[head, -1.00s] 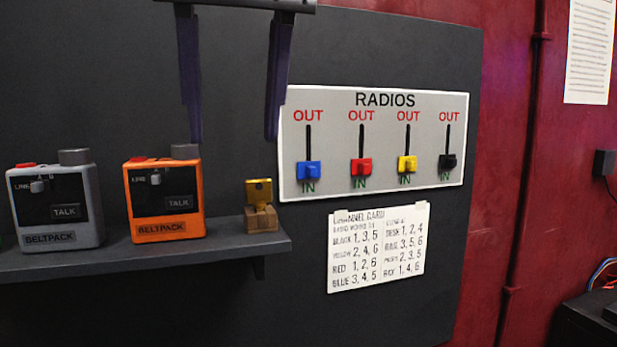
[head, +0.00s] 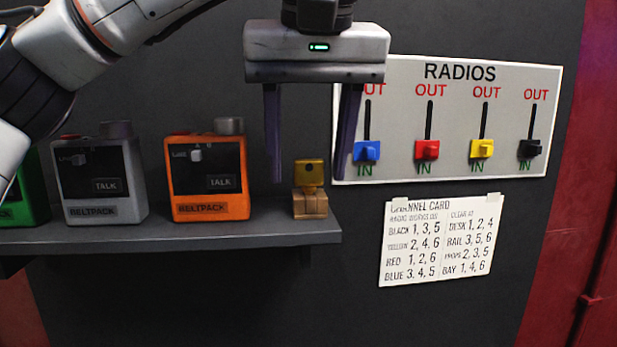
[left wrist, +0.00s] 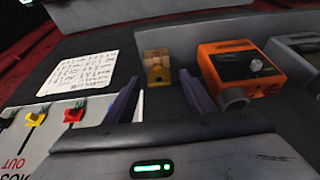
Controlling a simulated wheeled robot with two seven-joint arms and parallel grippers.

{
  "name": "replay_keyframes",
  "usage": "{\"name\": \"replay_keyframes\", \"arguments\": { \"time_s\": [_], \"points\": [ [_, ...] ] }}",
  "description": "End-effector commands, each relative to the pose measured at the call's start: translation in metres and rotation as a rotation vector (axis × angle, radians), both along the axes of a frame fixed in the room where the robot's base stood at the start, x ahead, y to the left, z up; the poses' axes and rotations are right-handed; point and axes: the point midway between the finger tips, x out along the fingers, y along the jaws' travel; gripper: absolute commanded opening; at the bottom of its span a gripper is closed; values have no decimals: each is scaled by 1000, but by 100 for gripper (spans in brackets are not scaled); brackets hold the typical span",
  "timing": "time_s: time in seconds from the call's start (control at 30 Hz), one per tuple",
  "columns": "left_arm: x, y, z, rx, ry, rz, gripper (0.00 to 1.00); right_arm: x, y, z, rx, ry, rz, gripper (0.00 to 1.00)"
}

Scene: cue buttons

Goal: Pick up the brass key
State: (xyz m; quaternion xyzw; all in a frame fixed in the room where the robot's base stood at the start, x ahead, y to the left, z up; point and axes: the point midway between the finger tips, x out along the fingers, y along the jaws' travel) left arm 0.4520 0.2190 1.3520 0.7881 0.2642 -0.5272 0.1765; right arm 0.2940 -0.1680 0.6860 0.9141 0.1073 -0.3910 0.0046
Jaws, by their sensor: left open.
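The brass key (head: 308,173) stands upright in a small tan block (head: 310,206) at the right end of the shelf. Its flat golden head shows; any lower part is hidden in the block. My left gripper (head: 311,178) points down, open and empty, its two dark fingers on either side of the key in the head view. In the left wrist view, the key (left wrist: 155,58) and block (left wrist: 158,76) appear beyond and between the fingers (left wrist: 160,85), with no visible contact. My right gripper is not in view.
An orange beltpack (head: 207,180), a grey beltpack (head: 100,182) and a partly seen green one (head: 30,190) stand left on the shelf (head: 200,236). A radios panel (head: 450,120) with coloured sliders is right, partly behind a finger. A channel card (head: 437,240) hangs below it.

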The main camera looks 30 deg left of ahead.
Motion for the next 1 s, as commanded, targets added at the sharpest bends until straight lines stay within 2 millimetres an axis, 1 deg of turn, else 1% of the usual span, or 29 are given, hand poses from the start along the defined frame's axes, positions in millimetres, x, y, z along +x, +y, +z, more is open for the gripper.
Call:
{"name": "replay_keyframes", "arguments": {
  "time_s": [0.03,0.1,0.3,0.57,0.87,1.0],
  "points": [
    [1,1,-4,-2,1,-1,50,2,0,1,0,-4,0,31],
    [2,2,-6,-1,-1,1,50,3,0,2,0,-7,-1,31],
    [2,1,-6,0,-2,1,50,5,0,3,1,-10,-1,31],
    [2,1,-6,0,-1,0,6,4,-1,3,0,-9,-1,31],
    [2,1,-4,0,-1,0,6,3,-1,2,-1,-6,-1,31],
    [2,1,6,1,-3,1,6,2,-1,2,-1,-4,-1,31]
  ]
}}
